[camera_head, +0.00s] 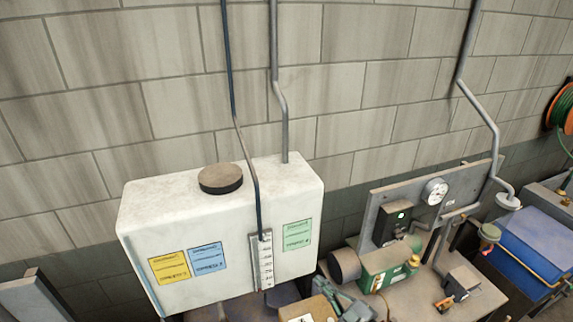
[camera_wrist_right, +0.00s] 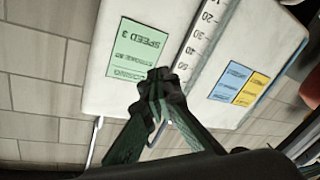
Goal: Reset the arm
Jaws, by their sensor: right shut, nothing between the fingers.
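My right gripper (camera_head: 332,292) is at the bottom edge of the head view, low in front of the right end of a white tank (camera_head: 150,215). In the right wrist view the dark fingers of my right gripper (camera_wrist_right: 160,92) are closed together with nothing between them. Behind them the white tank (camera_wrist_right: 152,20) shows with a green label (camera_wrist_right: 140,50) and a scale strip (camera_wrist_right: 200,45). The fingertips overlap the tank in that view; I cannot tell how far apart they are. My left gripper is not in view.
A panel with a gauge (camera_head: 434,191) and a green pump (camera_head: 388,268) stand right of the tank. A blue box (camera_head: 535,250) and an orange hose reel (camera_head: 562,108) are at far right. Grey pipes (camera_head: 278,90) run down the block wall (camera_head: 370,40).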

